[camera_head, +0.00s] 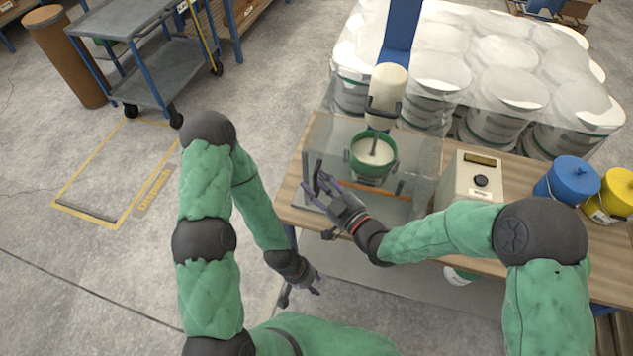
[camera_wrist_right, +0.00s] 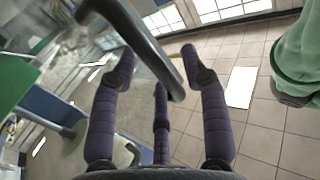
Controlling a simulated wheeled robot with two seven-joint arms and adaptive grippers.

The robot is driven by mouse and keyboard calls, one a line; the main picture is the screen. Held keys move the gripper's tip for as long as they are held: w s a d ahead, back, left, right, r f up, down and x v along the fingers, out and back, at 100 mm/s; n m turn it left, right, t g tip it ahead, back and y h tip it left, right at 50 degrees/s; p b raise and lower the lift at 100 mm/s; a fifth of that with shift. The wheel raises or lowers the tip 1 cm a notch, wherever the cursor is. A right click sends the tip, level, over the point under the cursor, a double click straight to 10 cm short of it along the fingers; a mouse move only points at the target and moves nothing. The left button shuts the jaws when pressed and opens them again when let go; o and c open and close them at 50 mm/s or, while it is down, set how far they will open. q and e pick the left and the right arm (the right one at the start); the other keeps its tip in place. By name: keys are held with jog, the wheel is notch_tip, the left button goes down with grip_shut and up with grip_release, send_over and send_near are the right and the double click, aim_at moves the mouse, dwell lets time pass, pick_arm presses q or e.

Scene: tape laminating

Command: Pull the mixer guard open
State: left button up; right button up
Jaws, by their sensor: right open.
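The mixer (camera_head: 388,88) has a cream head and a green-rimmed bowl (camera_head: 373,157) with pale contents. A clear guard (camera_head: 418,182) stands in front of and around the bowl. A dark bar handle (camera_head: 317,176) is at the guard's left side. My right gripper (camera_head: 323,186) is at this handle, with its fingers spread. In the right wrist view, the dark handle (camera_wrist_right: 140,38) passes between the open purple fingers of the gripper (camera_wrist_right: 158,65); I cannot tell whether they touch it. My left gripper (camera_head: 312,285) hangs low in front of the table; its finger opening is unclear.
On the wooden table (camera_head: 600,262), a control box (camera_head: 472,180) stands right of the guard, with a blue bucket (camera_head: 567,183) and a yellow bucket (camera_head: 612,196) further right. Wrapped white pails (camera_head: 505,70) are behind. A cart (camera_head: 150,65) is at upper left. Left floor is clear.

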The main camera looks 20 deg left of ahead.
jog(key=shift+w+a, duration=0.15)
jog(key=shift+a, duration=0.15)
grip_shut()
